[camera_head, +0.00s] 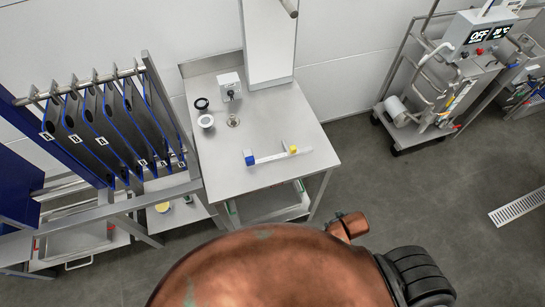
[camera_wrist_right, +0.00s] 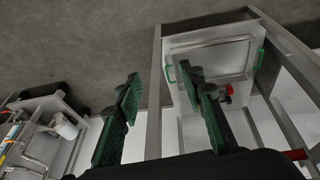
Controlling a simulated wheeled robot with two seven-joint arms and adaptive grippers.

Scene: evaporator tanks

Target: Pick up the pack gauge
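What looks like the pack gauge (camera_head: 270,157), a pale flat bar with a blue block at its left end and a yellow piece near its right end, lies on the steel table (camera_head: 225,168) in the head view. Nothing holds it. My right gripper (camera_wrist_right: 160,82) shows only in the right wrist view; its two green-padded fingers are spread apart with nothing between them. The gauge is not visible in that wrist view. My left gripper is in neither view.
A small white box (camera_head: 230,86) and round dishes (camera_head: 206,121) stand on the table's back left. A rack of dark blue-edged panels (camera_head: 105,125) stands at left. A wheeled machine cart (camera_head: 440,85) stands at right. Lidded container (camera_wrist_right: 212,65) and steel frame legs (camera_wrist_right: 155,90) are near my right gripper.

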